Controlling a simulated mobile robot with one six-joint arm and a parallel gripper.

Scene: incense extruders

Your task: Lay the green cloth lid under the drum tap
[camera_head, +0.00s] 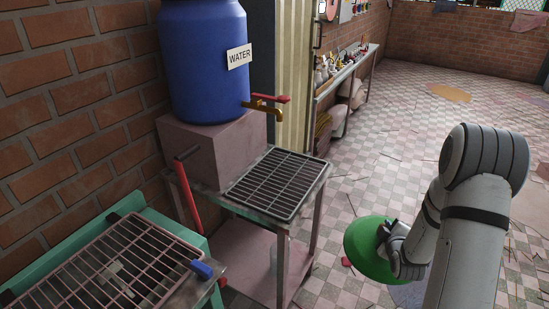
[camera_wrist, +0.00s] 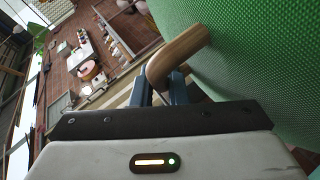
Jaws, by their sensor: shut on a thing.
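The green cloth lid (camera_head: 367,251) is a round disc, held tilted in the air over the tiled floor, right of the tap stand. In the wrist view its woven green face (camera_wrist: 262,60) fills the right side, with a curved wooden handle (camera_wrist: 178,55) on it. My gripper (camera_head: 388,232) is shut on that handle; its fingers also show in the wrist view (camera_wrist: 165,88). The drum tap (camera_head: 262,104), brass with a red lever, sticks out from the blue water drum (camera_head: 203,65). Below the tap is a metal grate (camera_head: 278,183) on a stand, with nothing lying on it.
The drum stands on a pinkish block (camera_head: 212,150) beside the brick wall. A red-handled bar (camera_head: 187,192) leans by the stand's left side. A green-framed rack (camera_head: 110,262) is at the front left. A long cluttered bench (camera_head: 345,65) stands behind. Open floor lies to the right.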

